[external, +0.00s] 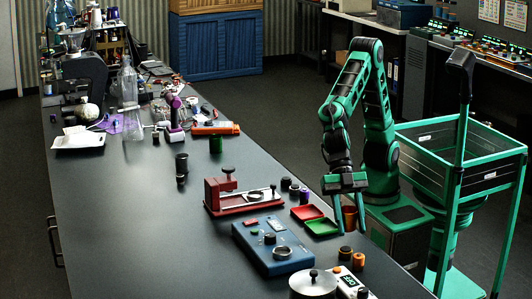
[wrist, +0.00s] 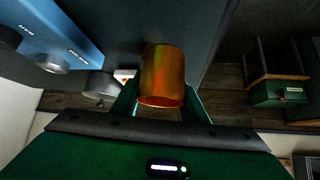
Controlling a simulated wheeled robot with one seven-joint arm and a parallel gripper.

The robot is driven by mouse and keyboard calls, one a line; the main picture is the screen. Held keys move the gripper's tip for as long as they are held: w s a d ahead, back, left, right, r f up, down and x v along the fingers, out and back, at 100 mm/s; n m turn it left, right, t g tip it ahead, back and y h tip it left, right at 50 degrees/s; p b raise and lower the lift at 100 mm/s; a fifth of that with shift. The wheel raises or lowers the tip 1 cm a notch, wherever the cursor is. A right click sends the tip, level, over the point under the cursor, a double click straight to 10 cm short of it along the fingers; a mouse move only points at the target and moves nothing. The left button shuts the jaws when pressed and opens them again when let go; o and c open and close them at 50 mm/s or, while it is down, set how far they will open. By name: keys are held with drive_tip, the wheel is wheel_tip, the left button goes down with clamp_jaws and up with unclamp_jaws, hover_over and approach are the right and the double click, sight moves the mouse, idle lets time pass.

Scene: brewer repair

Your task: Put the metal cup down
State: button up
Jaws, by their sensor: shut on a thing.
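The metal cup (external: 349,216) is copper-orange. It hangs between the fingers of my gripper (external: 350,224) at the right edge of the long dark table (external: 150,235). In the wrist view the cup (wrist: 162,75) fills the space between the two green fingers, and my gripper (wrist: 160,103) is shut on it. Dark floor shows below the cup in that view, with the table's dark surface beyond it. I cannot tell how high the cup is above the table top or whether it is fully over it.
Near the cup are a red tray (external: 307,212) and a green tray (external: 322,227). A blue device (external: 275,247), a red press-like stand (external: 228,195) and several small jars stand nearby. A round metal lidded pot (external: 313,284) is at the front. The table's left middle is clear.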

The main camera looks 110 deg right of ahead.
drive_tip(key=shift+w+d+f, duration=0.25)
drive_tip(key=shift+w+f, duration=0.1)
drive_tip(key=shift+w, duration=0.1)
drive_tip(key=shift+w+d+f, duration=0.25)
drive_tip(key=shift+w+f, duration=0.05)
drive_tip(key=shift+w, duration=0.15)
drive_tip(key=shift+f, duration=1.95)
drive_tip(key=o, duration=1.1)
drive_tip(key=shift+f, duration=0.1)
drive_tip(key=v, duration=1.2)
